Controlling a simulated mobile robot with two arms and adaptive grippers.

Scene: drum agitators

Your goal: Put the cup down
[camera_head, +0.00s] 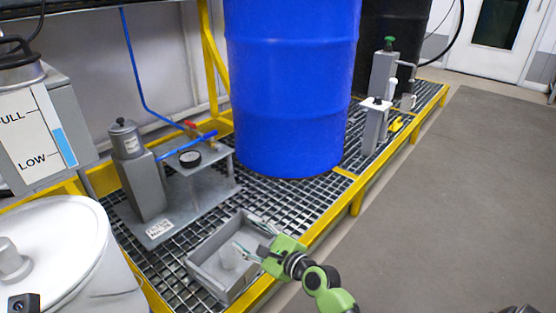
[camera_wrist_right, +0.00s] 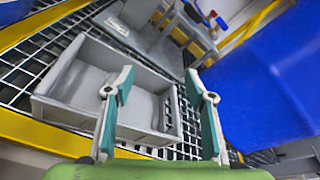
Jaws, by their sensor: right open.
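A pale grey cup-like shape (camera_head: 229,258) is in the grey open tray (camera_head: 204,247) on the grating. It is hard to make out against the tray. In the right wrist view a light patch (camera_wrist_right: 143,108) shows in the tray (camera_wrist_right: 62,106) behind my fingers, and I cannot tell its outline. My right gripper (camera_head: 243,230) is over the tray's right side with its fingers spread. In the right wrist view the same gripper (camera_wrist_right: 159,72) is open, with nothing held between its fingertips. My left gripper is not in view.
A blue drum (camera_head: 290,90) stands behind the tray. A white lidded container (camera_head: 75,245) is at the near left. A yellow rail (camera_head: 318,232) edges the grating. Open floor (camera_head: 455,200) lies to the right.

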